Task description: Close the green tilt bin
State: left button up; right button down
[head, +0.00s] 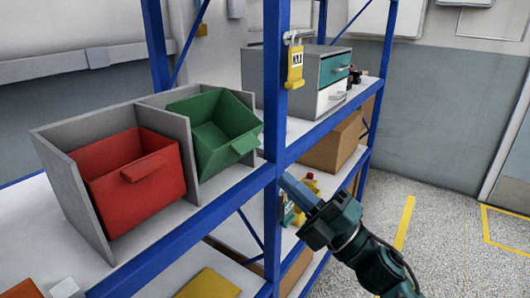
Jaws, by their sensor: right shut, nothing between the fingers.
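The green tilt bin (213,134) is tipped open in the right compartment of a grey bin housing (66,186) on the blue rack's upper shelf. Its open top faces out and its front handle lip (244,143) sticks forward. My right gripper (296,190) is shut and empty, in front of the rack near the blue upright, below and to the right of the green bin. It is apart from the bin. My left gripper is not in view.
A red tilt bin (130,178) beside it is also tipped open. A blue upright (275,100) stands just right of the green bin, with a yellow tag (295,68) on it. A grey drawer unit (310,78) and a cardboard box (335,140) sit further right. Open floor lies right.

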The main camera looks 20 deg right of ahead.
aim_at(248, 141)
jog(key=p+x, duration=0.1)
jog(key=x, duration=0.4)
jog(key=shift+w+a+r+p, duration=0.2)
jog(key=shift+w+r+p, duration=0.05)
jog(key=shift+r+p, duration=0.1)
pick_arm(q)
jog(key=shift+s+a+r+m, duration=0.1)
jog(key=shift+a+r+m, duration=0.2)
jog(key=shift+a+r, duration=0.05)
pick_arm(e)
jog(key=shift+w+a, duration=0.25)
jog(key=shift+w, duration=0.05)
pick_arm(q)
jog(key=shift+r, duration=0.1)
pick_arm(e)
jog(key=shift+r, duration=0.1)
jog(key=r+p, duration=0.1)
jog(key=w+r+p, duration=0.1)
jog(key=a+r, duration=0.1)
jog(key=shift+w+a+r+p, duration=0.1)
jog(key=shift+w+a+p, duration=0.05)
jog(key=shift+w+p, duration=0.25)
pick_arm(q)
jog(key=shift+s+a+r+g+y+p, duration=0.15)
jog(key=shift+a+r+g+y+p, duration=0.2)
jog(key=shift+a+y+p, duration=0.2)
pick_arm(e)
jog(key=shift+x, duration=1)
